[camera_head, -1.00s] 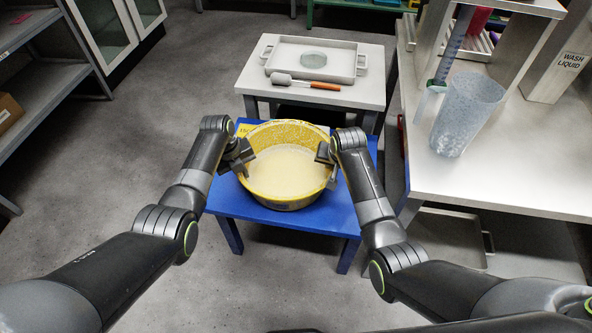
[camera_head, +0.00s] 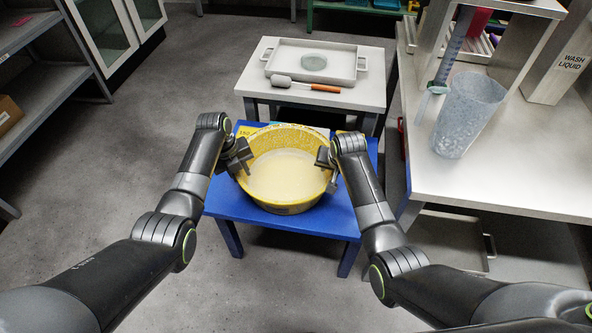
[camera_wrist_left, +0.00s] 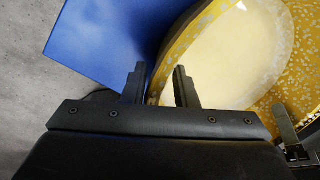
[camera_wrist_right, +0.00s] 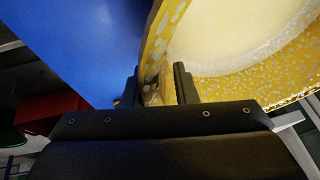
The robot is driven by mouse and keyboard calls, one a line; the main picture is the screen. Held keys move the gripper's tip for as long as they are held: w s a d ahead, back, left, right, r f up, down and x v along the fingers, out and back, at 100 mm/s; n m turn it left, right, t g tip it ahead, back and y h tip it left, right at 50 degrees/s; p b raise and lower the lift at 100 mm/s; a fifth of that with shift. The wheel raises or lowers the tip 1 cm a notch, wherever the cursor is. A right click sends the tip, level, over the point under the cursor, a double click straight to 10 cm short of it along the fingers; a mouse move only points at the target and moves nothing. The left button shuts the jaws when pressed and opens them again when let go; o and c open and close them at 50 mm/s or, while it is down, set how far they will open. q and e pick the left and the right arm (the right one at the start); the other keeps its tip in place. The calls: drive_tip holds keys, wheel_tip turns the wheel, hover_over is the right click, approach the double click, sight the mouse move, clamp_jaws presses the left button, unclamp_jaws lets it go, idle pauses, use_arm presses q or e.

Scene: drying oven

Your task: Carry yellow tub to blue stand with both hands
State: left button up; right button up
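The yellow speckled tub (camera_head: 285,207), holding a pale cream content, is level over the blue stand (camera_head: 222,203). Its base is at or just above the stand top; I cannot tell whether it touches. My left gripper (camera_head: 241,160) is at the tub's left rim, and my right gripper (camera_head: 328,160) is at its right rim. In the left wrist view the fingers (camera_wrist_left: 160,85) straddle the tub wall. The right wrist view likewise shows the wall between the fingers (camera_wrist_right: 157,88). Both seem shut on it, though the exact contact is hidden.
A white table (camera_head: 262,91) behind the stand bears a grey tray (camera_head: 290,64) and a brush-like tool (camera_head: 305,85). A bench (camera_head: 480,190) at the right carries a large translucent jug (camera_head: 467,115). Open floor (camera_head: 130,150) lies to the left.

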use_arm(q)
wheel_tip(320, 180, up, 10)
drive_tip(key=a, duration=0.1)
drive_tip(key=shift+s+a+f, duration=0.25)
drive_tip(key=shift+s+a, duration=0.05)
use_arm(e)
drive_tip(key=v, duration=1.2)
drive_tip(key=shift+w, duration=0.1)
